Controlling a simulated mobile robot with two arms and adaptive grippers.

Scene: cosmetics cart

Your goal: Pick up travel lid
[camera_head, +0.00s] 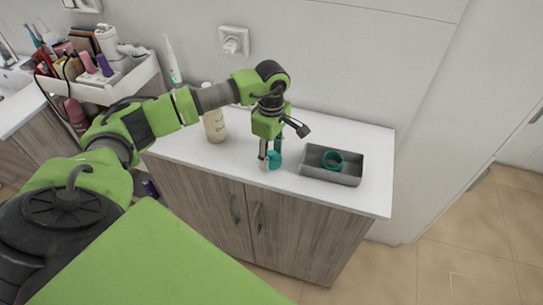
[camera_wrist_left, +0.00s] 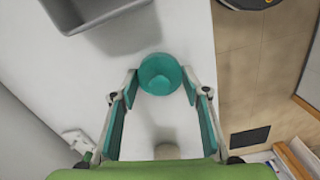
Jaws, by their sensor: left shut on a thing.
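The travel lid (camera_head: 275,160) is a small teal round piece over the white counter, left of the grey tray. It shows in the left wrist view (camera_wrist_left: 160,74) between the fingertips. My left gripper (camera_head: 269,158) points down and is shut on it, with a finger at each side. I cannot tell whether the lid touches the counter or is slightly above it. A teal round, open-topped container (camera_head: 332,160) sits inside the grey tray (camera_head: 349,179). My right gripper is not in view.
A beige bottle (camera_head: 214,127) stands on the white counter (camera_head: 238,160) behind my left arm. A white cart tray (camera_head: 112,92) full of cosmetics stands at the left. A wall socket (camera_head: 233,41) is above. The counter's front right is clear.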

